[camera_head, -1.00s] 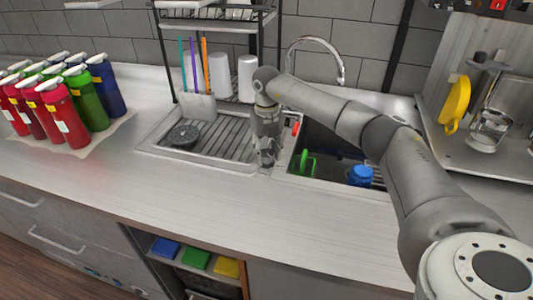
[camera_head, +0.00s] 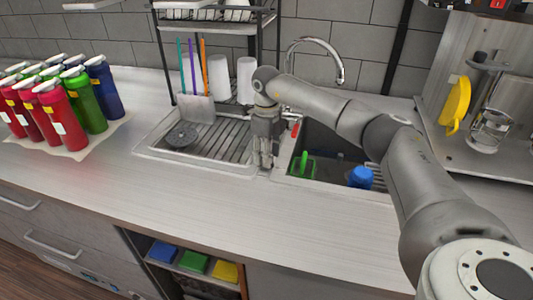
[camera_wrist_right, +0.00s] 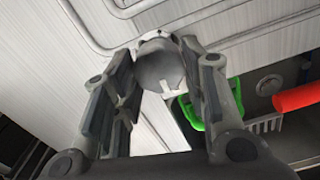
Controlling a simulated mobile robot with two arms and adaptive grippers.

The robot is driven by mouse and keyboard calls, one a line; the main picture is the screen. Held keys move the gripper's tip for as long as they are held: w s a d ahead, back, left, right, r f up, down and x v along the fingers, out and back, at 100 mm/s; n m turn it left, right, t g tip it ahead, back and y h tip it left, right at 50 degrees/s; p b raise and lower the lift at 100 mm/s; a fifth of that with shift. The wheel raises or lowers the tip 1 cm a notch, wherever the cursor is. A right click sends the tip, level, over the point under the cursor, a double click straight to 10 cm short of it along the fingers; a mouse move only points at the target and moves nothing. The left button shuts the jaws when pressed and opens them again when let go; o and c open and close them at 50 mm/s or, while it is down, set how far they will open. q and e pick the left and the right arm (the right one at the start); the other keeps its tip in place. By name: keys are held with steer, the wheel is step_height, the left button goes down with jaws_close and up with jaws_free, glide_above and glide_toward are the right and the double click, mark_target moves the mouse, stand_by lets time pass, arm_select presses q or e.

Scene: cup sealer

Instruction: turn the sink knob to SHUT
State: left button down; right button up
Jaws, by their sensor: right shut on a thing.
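The sink knob (camera_wrist_right: 160,68) is a round grey knob with a pale T-shaped mark on its face, seen in the right wrist view. My right gripper (camera_wrist_right: 166,58) is shut on it, with one finger on each side. In the head view my right gripper (camera_head: 266,160) points down at the strip between the drainboard and the sink basin (camera_head: 318,136), and it hides the knob there. I cannot read any SHUT label. My left gripper is not in view.
A curved faucet (camera_head: 338,62) stands behind my right arm. The basin holds a green item (camera_head: 303,165) and a blue item (camera_head: 361,178); a red handle (camera_wrist_right: 298,97) lies nearby. A dish rack (camera_head: 160,35) stands behind the ribbed drainboard (camera_head: 225,140). Bottles stand at left.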

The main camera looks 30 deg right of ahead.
steer(key=shift+w+r, duration=0.1)
stand_by(0.4)
steer(key=o, duration=1)
step_height(320, 180, up, 12)
stand_by(0.5)
